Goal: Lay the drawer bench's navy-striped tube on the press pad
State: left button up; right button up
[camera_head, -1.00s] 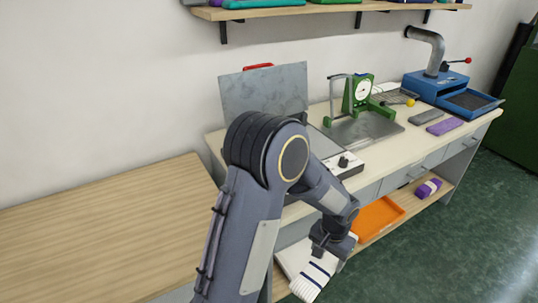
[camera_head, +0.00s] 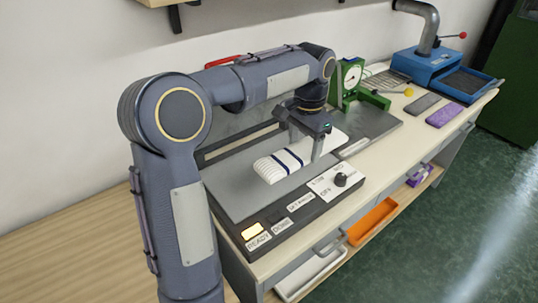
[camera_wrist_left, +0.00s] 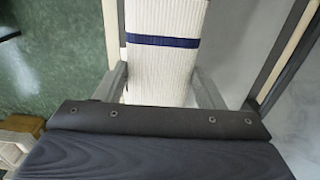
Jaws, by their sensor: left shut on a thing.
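The white tube with navy stripes (camera_head: 276,167) lies level over the grey press pad (camera_head: 232,188). I cannot tell whether it touches the pad or hangs just above it. My left gripper (camera_head: 305,147) reaches down from above, its fingers on either side of the tube, shut on it. In the left wrist view the ribbed tube (camera_wrist_left: 163,75) with a navy band sits between the fingers of my left gripper (camera_wrist_left: 162,82). The press's lid stands raised behind, partly hidden by my arm, with its red handle (camera_head: 222,61) showing. My right gripper is not in view.
The press front has a lit READY lamp (camera_head: 253,230) and a black knob (camera_head: 341,179). A green gauge stand (camera_head: 349,82) is to the right, then a blue machine (camera_head: 432,66). An orange tray (camera_head: 372,222) and a white tray (camera_head: 310,273) sit on the lower shelf.

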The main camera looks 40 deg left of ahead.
pick_arm(q)
jog(key=a+f, duration=0.2)
jog(key=a, duration=0.2)
jog(key=a+f, duration=0.3)
jog(key=a+f+p, duration=0.1)
jog(key=a+f, duration=0.1)
jog(key=a, duration=0.2)
jog(key=shift+w+a+f, duration=0.15)
jog(key=shift+a+f, duration=0.15)
jog(key=shift+f, duration=0.05)
jog(key=shift+a+f, duration=0.45)
jog(key=shift+f, duration=0.1)
jog(key=f, duration=0.3)
jog(key=shift+a+f, duration=0.15)
jog(key=shift+a, duration=0.2)
jog(key=shift+f, duration=0.25)
jog(key=shift+f, duration=0.15)
jog(key=o, duration=0.9)
jog(key=shift+o, duration=0.2)
